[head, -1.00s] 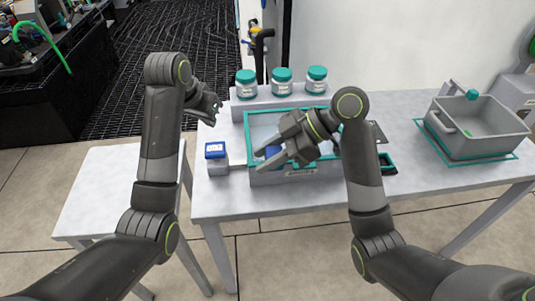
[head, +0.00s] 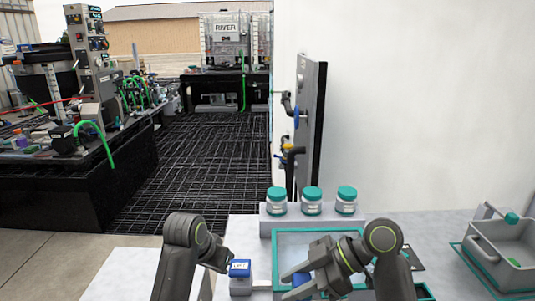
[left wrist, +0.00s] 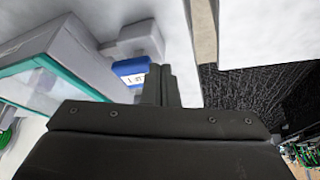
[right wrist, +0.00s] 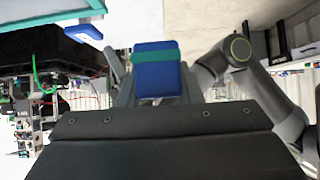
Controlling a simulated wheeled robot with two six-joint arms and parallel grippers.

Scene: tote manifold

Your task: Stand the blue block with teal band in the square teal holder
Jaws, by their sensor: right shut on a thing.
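The blue block with a teal band (right wrist: 158,78) is between the fingers of my right gripper (right wrist: 157,85) in the right wrist view. In the head view the blue block (head: 302,280) shows partly at the right gripper (head: 296,275), over the near side of a teal-rimmed tote (head: 284,233). A teal-edged piece (head: 426,290) shows at the bottom right, partly hidden by my right arm; I cannot tell whether it is the square holder. My left gripper (head: 222,262) is empty beside a blue-topped grey box; its fingers are together in the left wrist view (left wrist: 160,85).
The blue-topped labelled box (head: 240,270) stands left of the tote. Three teal-lidded jars (head: 311,202) stand on a grey riser (head: 280,222) behind it. A grey bin (head: 500,245) sits at the right. Some clear tabletop (head: 430,225) lies between tote and bin.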

